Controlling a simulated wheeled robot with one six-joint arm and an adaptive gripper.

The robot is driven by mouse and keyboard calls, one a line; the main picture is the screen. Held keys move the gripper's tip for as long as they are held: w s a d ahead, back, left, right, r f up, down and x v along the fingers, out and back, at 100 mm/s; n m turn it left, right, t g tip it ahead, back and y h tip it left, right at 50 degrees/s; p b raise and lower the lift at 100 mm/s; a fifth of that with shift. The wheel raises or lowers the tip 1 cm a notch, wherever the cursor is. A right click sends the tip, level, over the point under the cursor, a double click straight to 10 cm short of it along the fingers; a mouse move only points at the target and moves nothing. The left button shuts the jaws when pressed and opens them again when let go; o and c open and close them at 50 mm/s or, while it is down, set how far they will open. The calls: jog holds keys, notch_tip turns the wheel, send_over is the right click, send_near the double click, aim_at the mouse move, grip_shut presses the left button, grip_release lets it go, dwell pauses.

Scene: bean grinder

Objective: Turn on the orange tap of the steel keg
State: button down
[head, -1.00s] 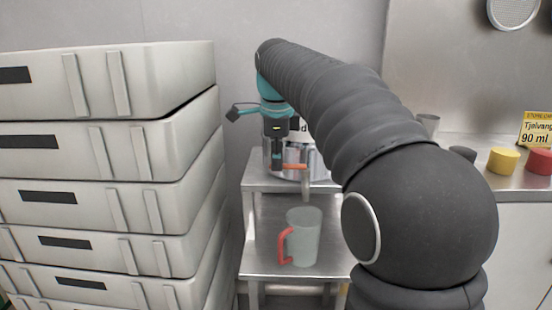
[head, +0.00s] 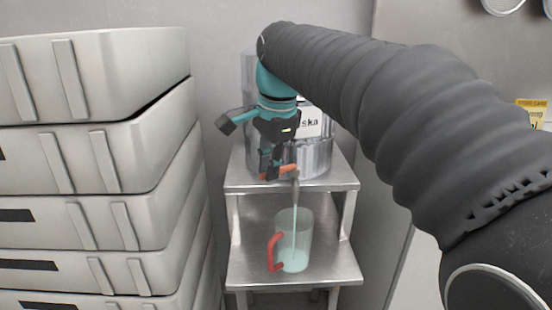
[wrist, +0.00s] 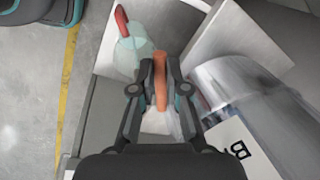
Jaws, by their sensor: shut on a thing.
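The steel keg (head: 318,155) stands on the upper shelf of a small metal stand, partly behind my arm. Its orange tap (head: 285,170) sticks out at the front; it also shows in the wrist view (wrist: 160,78). My gripper (head: 268,171) is shut on the orange tap; in the wrist view my gripper (wrist: 159,90) has a finger on each side of it. A thin pale stream runs down from the spout into the clear jug (head: 297,235) on the lower shelf. The jug has a red handle (head: 272,252) on its left and some pale liquid at its bottom.
A tall stack of pale crates (head: 95,160) stands close on the left. The metal stand (head: 250,265) has bare shelf around the jug. A steel cabinet and a yellow card (head: 532,112) are at the right. My arm crosses the upper right.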

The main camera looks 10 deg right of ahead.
jog(key=shift+s+d+n, duration=0.1)
jog(key=shift+s+n, duration=0.1)
jog(key=shift+n, duration=0.1)
jog(key=c, duration=1.2)
grip_release()
jog(key=r, duration=0.4)
jog(key=s+r, duration=0.1)
jog(key=r, duration=0.2)
jog(key=s+d+r, duration=0.1)
jog(key=r, duration=0.3)
jog(key=shift+d+r, duration=0.1)
jog(key=shift+r, duration=0.25)
